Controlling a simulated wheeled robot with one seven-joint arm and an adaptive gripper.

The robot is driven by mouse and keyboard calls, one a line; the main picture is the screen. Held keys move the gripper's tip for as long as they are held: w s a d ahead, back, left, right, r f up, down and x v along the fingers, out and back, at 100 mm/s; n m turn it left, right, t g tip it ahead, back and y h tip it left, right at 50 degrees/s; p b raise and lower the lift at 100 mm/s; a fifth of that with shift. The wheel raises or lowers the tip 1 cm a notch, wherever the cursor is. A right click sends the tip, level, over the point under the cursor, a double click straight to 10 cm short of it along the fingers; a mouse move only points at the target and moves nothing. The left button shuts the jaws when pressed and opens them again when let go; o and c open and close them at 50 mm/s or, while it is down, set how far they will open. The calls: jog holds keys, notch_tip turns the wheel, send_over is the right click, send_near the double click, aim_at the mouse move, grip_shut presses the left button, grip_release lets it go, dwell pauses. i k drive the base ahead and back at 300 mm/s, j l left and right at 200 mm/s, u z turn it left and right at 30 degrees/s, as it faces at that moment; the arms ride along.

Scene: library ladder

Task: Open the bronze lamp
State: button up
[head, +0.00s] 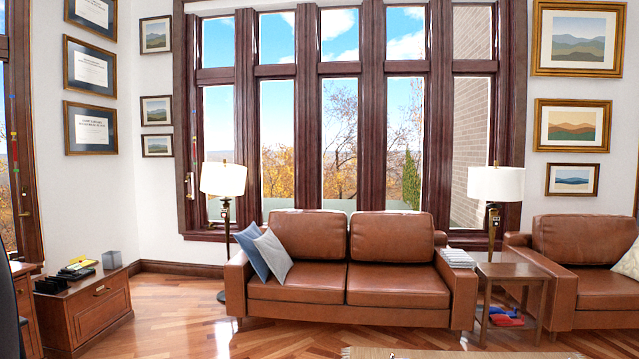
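Two lamps with white drum shades and dark bronze-coloured stems are in the head view. The left lamp (223,180) stands at the left end of the brown leather sofa, its thin pole partly hidden behind the sofa arm. The right lamp (496,184) stands at the wooden side table, between the sofa and a second leather seat. I cannot tell which one is the bronze lamp. Both shades look bright white, but I cannot tell whether either is lit. My gripper is not in view.
The leather sofa (345,285) with two cushions stands before tall windows. The side table (512,272) and second leather seat (585,258) are at right. A wooden cabinet (95,312) with small items is at left. The wood floor (185,325) is clear between cabinet and sofa.

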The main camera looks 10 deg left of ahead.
aim_at(221, 297)
jog(key=i+j+u, duration=0.5)
jog(key=i+u, duration=0.7)
jog(key=i, duration=3.3)
jog(key=i+z, duration=0.1)
jog(key=i, duration=0.4)
jog(key=i+j+z, duration=0.1)
jog(key=i, duration=0.4)
jog(key=i+j+z, duration=0.15)
jog(key=i, duration=0.35)
jog(key=i+j+z, duration=0.1)
jog(key=i, duration=0.4)
jog(key=i+j+z, duration=0.5)
jog(key=i, duration=0.2)
jog(key=i+j, duration=0.05)
